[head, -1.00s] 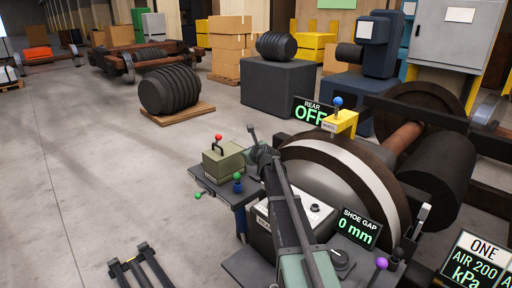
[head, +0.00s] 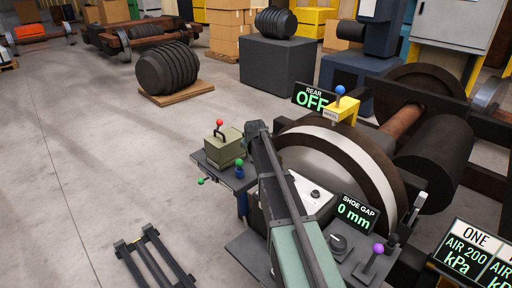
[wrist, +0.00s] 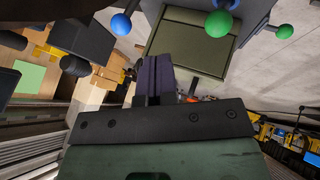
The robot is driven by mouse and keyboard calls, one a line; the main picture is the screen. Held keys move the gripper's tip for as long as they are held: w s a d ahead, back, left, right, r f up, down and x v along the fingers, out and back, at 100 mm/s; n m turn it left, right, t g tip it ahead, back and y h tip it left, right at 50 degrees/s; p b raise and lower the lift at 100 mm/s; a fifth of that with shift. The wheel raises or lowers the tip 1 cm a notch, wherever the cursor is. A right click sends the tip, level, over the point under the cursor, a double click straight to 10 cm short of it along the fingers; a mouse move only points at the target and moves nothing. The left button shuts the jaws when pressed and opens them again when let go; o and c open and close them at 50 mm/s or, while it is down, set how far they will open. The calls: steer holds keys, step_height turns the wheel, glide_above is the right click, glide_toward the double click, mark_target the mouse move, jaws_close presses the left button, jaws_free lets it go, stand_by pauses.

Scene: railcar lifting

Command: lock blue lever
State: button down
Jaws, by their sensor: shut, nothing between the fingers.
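The blue-knobbed lever (head: 339,90) stands upright on a yellow block at the top of the large wheel, beside the REAR OFF display (head: 313,97). A smaller blue knob (head: 239,174) sits below a green knob by the olive box. In the wrist view my gripper (wrist: 155,72) is shut and empty, its dark fingers together in front of the olive box. A blue ball (wrist: 121,24) shows left of the fingers, apart from them; I cannot tell which lever it belongs to. In the head view my arm reaches up left of the wheel, and the fingertips are not clear.
The olive box (head: 224,147) with a red-knobbed handle stands on a small bench left of my arm. The wheel (head: 345,165) is to the right. A SHOE GAP 0 mm display (head: 356,213) and purple-knobbed lever (head: 377,249) are at lower right. Floor at left is mostly clear.

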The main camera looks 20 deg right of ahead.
steer(key=b+x, duration=0.8)
steer(key=x, duration=0.2)
steer(key=shift+f, duration=0.3)
steer(key=d, duration=0.1)
steer(key=w+d+r+p, duration=0.1)
steer(key=w+d, duration=0.1)
steer(key=shift+d+r+p, duration=0.1)
steer(key=shift+r+p, duration=0.25)
